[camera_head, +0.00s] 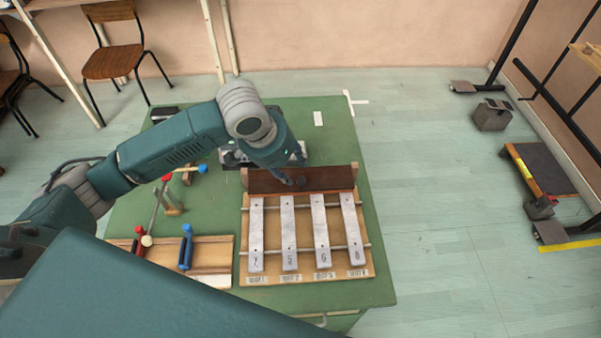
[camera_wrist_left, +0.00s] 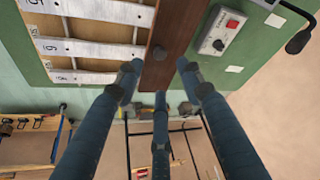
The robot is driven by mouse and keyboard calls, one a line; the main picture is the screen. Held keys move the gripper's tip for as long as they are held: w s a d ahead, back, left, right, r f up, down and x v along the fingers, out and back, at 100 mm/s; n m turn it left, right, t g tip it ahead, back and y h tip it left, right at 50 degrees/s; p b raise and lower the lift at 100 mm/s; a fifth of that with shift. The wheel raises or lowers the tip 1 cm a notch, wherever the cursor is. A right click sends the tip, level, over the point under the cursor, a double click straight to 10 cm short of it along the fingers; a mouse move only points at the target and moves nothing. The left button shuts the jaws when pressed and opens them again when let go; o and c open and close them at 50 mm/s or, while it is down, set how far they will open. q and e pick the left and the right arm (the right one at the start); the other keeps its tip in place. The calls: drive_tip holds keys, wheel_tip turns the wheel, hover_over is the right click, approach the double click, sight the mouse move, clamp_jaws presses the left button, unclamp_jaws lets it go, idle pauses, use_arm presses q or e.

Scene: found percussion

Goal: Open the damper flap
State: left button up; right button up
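The damper flap is a dark brown wooden board (camera_head: 325,178) along the back of the bar instrument (camera_head: 306,262). It stands at the far ends of the metal bars, which lie uncovered. A dark round knob sits on its face; it shows in the left wrist view (camera_wrist_left: 160,53), where the flap (camera_wrist_left: 178,25) runs between the bars and a control box. My left gripper (camera_head: 290,181) reaches down from behind the flap, near the knob. In the left wrist view its fingers (camera_wrist_left: 160,74) are spread, with the knob just beyond the tips and nothing held. Whether a finger touches the flap is unclear.
A grey control box with a red button (camera_wrist_left: 225,32) stands on the green table (camera_head: 380,283) behind the flap. Chairs (camera_head: 113,61) stand at the back left.

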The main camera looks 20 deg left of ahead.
use_arm(q)
hover_over(301, 179)
drive_tip(key=s, duration=0.2)
drive_tip(key=f, duration=0.5)
drive_tip(key=shift+s+a, duration=0.15)
drive_tip(key=shift+a, duration=0.15)
drive_tip(key=shift+p+x, duration=0.45)
drive_tip(key=shift+x, duration=1.45)
use_arm(e)
drive_tip(key=shift+w+r, duration=0.1)
drive_tip(key=shift+r, duration=0.4)
use_arm(q)
drive_tip(key=shift+a, duration=0.1)
drive_tip(key=shift+c, duration=0.8)
clamp_jaws()
use_arm(e)
drive_tip(key=shift+s, duration=0.65)
